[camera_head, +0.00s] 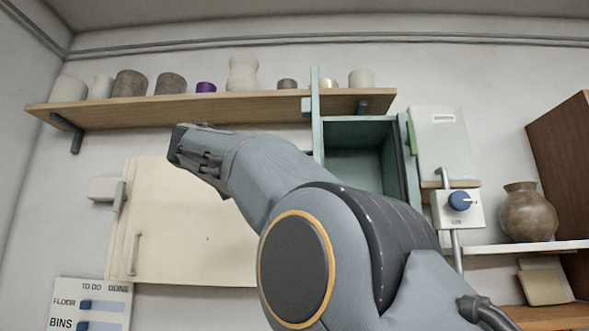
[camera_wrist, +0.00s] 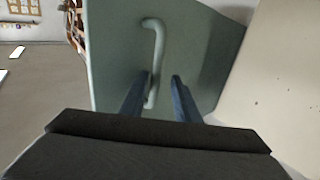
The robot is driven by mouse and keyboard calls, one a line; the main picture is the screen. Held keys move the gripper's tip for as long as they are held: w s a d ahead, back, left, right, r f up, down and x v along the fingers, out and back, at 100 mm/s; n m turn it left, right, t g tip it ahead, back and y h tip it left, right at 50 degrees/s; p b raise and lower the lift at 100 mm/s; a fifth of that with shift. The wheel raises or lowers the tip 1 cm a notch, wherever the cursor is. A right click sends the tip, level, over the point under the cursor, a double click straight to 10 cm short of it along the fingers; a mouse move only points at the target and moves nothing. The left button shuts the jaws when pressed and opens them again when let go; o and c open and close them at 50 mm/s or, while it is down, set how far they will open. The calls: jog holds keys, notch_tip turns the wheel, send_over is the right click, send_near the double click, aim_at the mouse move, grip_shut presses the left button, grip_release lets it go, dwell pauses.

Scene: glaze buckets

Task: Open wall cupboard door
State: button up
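The wall cupboard (camera_head: 362,155) is a green box below the shelf, with its dark inside showing. Its green door (camera_head: 316,130) stands open, swung out towards the camera and seen nearly edge-on at the cupboard's left side. In the wrist view the door's face (camera_wrist: 200,50) fills the middle, with a pale green bar handle (camera_wrist: 157,45) on it. My gripper (camera_wrist: 161,78) is open, its two dark fingers apart, with the lower end of the handle appearing between them, nearer the left finger. I cannot tell whether they touch. In the head view my arm hides the area below the cupboard.
A wooden shelf (camera_head: 225,109) with several pots runs above, close to the door's top. A cream cupboard panel (camera_head: 200,240) is on the wall at left. A white box with a blue knob (camera_head: 458,208) and a brown vase (camera_head: 527,212) are at right.

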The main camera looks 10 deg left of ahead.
jog(key=v, duration=0.8)
jog(key=shift+s+r, duration=0.1)
jog(key=shift+s, duration=0.05)
dwell(0.5)
